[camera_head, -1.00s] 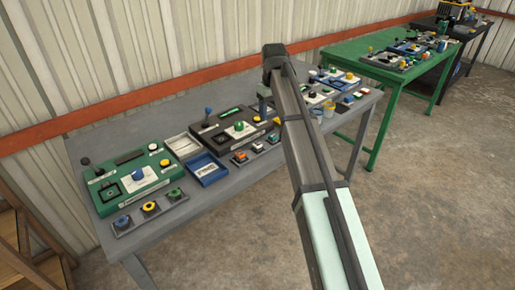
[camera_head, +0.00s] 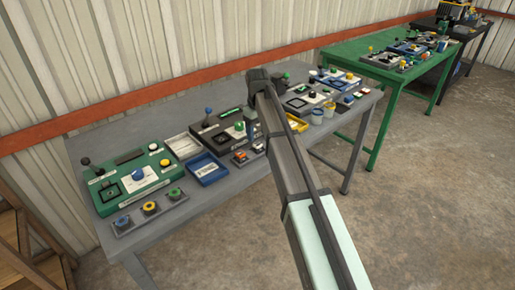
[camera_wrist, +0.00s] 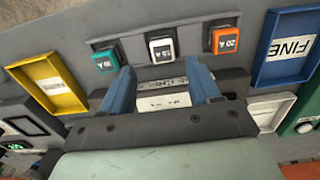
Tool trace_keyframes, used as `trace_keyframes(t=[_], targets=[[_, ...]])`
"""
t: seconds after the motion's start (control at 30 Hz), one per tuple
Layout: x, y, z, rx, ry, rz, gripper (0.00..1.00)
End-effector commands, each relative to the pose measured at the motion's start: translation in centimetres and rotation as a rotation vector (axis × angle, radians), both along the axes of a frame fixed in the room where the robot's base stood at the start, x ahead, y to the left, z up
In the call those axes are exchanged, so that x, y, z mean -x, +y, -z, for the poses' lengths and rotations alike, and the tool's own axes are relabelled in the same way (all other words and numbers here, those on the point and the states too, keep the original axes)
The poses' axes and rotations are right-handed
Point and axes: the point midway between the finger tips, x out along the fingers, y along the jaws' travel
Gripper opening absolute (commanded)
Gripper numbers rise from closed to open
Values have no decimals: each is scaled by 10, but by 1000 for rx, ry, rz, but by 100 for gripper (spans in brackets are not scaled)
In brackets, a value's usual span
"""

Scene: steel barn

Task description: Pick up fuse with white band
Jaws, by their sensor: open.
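The fuse with the white band (camera_wrist: 162,49), marked 15 A, sits upright in the middle of a grey three-place rack (camera_wrist: 182,34) in the wrist view. A teal-banded fuse (camera_wrist: 106,60) stands to its left and an orange-banded 20 A fuse (camera_wrist: 223,40) to its right. My gripper (camera_wrist: 160,68) is open and empty. Its two blue fingers point toward the white-banded fuse, one to each side, with the tips appearing just short of it. In the head view, the orange-banded fuse (camera_head: 240,157) shows, and my arm hides part of the rack.
A blue FINE tray (camera_wrist: 286,46) lies right of the rack in the wrist view, and a yellow tray (camera_wrist: 48,82) lies left. A dark panel (camera_head: 213,138) stands behind the rack on the grey table (camera_head: 90,146).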

Motion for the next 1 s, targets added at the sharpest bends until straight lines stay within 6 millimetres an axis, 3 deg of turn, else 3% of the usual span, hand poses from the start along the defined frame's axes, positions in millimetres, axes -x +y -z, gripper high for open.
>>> trace_keyframes(t=[0.17, 0.5, 0.77, 1.0], targets=[[2, 0, 8, 0, 0, 0, 62], [8, -1, 48, 1, 1, 0, 62], [7, -1, 52, 0, -1, 0, 62], [7, -1, 52, 0, -1, 0, 42]])
